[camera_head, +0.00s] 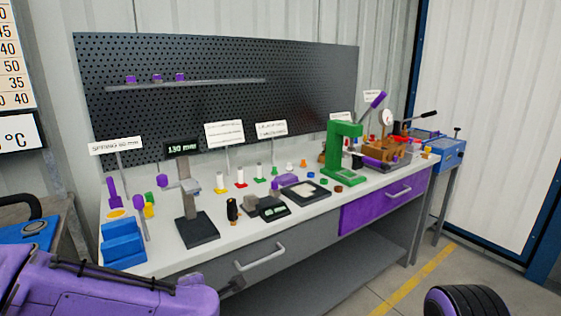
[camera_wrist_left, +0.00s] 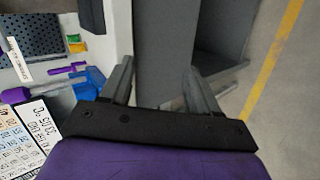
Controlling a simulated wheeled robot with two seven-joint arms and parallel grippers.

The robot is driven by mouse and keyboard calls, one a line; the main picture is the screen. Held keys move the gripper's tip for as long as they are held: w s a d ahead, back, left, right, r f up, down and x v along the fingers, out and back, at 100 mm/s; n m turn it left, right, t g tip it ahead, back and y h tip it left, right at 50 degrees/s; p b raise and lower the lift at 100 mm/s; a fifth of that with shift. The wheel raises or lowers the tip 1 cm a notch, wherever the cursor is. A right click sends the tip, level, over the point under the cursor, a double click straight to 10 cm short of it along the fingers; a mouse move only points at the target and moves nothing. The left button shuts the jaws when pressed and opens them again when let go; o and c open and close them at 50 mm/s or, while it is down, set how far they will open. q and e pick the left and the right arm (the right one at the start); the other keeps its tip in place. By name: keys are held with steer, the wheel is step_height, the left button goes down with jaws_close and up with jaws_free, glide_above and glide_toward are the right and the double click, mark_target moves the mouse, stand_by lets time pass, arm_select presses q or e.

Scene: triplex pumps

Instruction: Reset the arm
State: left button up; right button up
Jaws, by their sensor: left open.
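My left arm comes in at the lower left of the head view, purple with a dark end near the front of the workbench. In the left wrist view my left gripper (camera_wrist_left: 157,88) shows two grey fingers set apart, with nothing between them. It is open and empty, with the bench's grey front and lower shelf behind it. In the head view the fingers cannot be made out clearly. My right gripper is not in view; a dark round part with a purple rim shows at the lower right.
The workbench (camera_head: 165,257) carries a blue stepped block (camera_head: 122,245), a height gauge (camera_head: 187,205), a small scale (camera_head: 272,208), a green press (camera_head: 341,155) and several small parts. A purple drawer (camera_head: 375,205) has a handle. A blue side table (camera_head: 447,152) stands right.

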arm_select(q)
steer(key=s+a+f+m+g+h, duration=0.1)
steer(key=s+f+m, duration=0.3)
steer(key=f, duration=0.3)
steer(key=s+a+f+m, duration=0.1)
steer(key=s+f+m, duration=0.25)
steer(key=f, duration=0.35)
steer(key=s+a+f+m+g, duration=0.1)
steer(key=s+a+f+m, duration=0.1)
steer(key=s, duration=0.5)
steer(key=s+a+f+m+g+p, duration=0.1)
steer(key=s+a+f+m+g, duration=0.1)
steer(key=s+f, duration=0.5)
steer(key=s+a+f+m+g, duration=0.2)
steer(key=s+a+f+m, duration=0.2)
steer(key=s, duration=0.5)
steer(key=shift+a+f+p, duration=0.4)
steer(key=shift+a, duration=0.15)
steer(key=shift+s, duration=0.1)
